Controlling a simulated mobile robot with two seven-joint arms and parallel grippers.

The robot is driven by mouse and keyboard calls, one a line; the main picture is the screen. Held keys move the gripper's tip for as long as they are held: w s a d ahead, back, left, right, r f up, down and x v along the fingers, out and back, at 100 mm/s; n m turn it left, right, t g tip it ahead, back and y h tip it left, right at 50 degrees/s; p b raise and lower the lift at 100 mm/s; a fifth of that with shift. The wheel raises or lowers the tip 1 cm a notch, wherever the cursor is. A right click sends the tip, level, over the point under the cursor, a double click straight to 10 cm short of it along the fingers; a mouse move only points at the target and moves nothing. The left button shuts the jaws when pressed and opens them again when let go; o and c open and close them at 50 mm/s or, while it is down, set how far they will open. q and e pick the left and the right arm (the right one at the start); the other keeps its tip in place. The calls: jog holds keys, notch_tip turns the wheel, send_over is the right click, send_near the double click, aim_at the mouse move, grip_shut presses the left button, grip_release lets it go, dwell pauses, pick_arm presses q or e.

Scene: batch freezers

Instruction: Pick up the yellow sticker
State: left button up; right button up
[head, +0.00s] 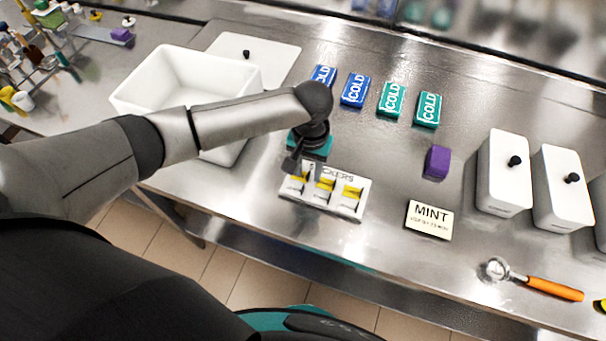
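Several yellow stickers stand in the slots of a white sticker holder (345,208) near the front edge of the steel counter. The middle yellow sticker (325,184) and the right yellow sticker (352,191) show clearly. The left one (298,181) is partly covered by my gripper. My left gripper (301,170) points down over the holder's back left part, its fingers apart and nothing visible between them. I cannot tell whether it touches a sticker. It hides part of the holder's lettering. My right gripper is out of view.
Blue cold packs (355,90) and teal cold packs (428,109) lie behind. A purple block (437,162), a MINT card (429,220), white lidded containers (504,173) and an orange-handled scoop (553,289) are to the right. A white bin (185,83) stands left, beneath my forearm.

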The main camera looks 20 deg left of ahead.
pick_arm(q)
jog(key=shift+c, duration=0.3)
grip_shut()
jog(key=shift+r, duration=0.15)
notch_tip(320, 180, up, 20)
jog(key=p, duration=0.4)
notch_tip(320, 180, up, 6)
jog(key=p, duration=0.9)
send_over(308, 173)
jog(key=shift+d, duration=0.1)
dwell(1.7)
dwell(0.4)
